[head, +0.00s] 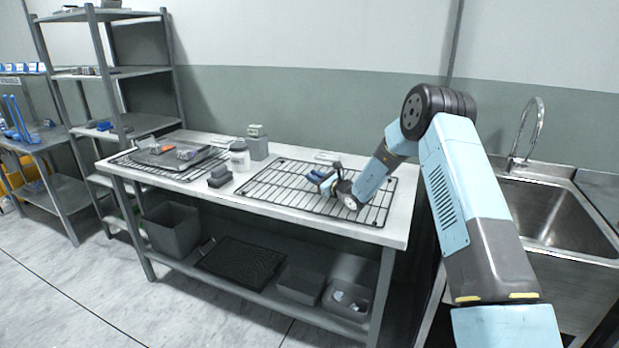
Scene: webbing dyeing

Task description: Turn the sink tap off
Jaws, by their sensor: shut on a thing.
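The sink tap (541,118) is a tall chrome gooseneck at the back of the steel sink (565,218) on the right. Its lever is too small to make out clearly, and I see no clear stream of water. My gripper (322,181) is low over the right wire rack (275,196) on the table, well left of the tap. It is shut on a small blue thing (317,174), partly hidden by the jaws. I cannot tell whether that thing touches the rack.
The white table (225,202) also holds a left wire rack with a grey tray (165,154), a white jar (239,157) and a grey box (257,146). Grey bins stand on its lower shelf. My arm crosses in front of the sink's left side.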

